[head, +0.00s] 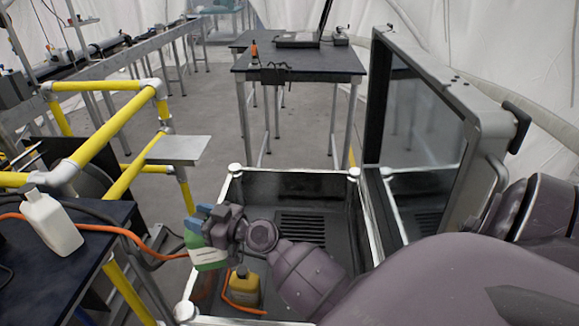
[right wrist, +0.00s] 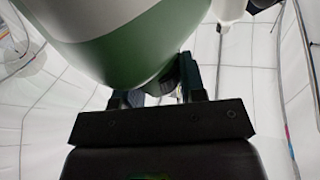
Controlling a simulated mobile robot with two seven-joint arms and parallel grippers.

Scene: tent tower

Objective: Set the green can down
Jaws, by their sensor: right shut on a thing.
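The green can (head: 209,258) has a green body with a pale band. My right gripper (head: 205,226) is shut on it and holds it up near the left wall of a dark bin. In the right wrist view the can (right wrist: 130,45) fills the upper left, between the fingers of my right gripper (right wrist: 160,90). Its underside is hard to see, and I cannot tell whether it touches anything below. My left gripper is not in view.
The dark bin (head: 290,185) has white edges and a yellow bottle (head: 243,287) inside. A large open glass-fronted lid (head: 425,130) stands at its right. A white bottle (head: 52,222) is on a dark table at left. Yellow rails (head: 110,130) stand nearby; a far table (head: 300,62) is behind.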

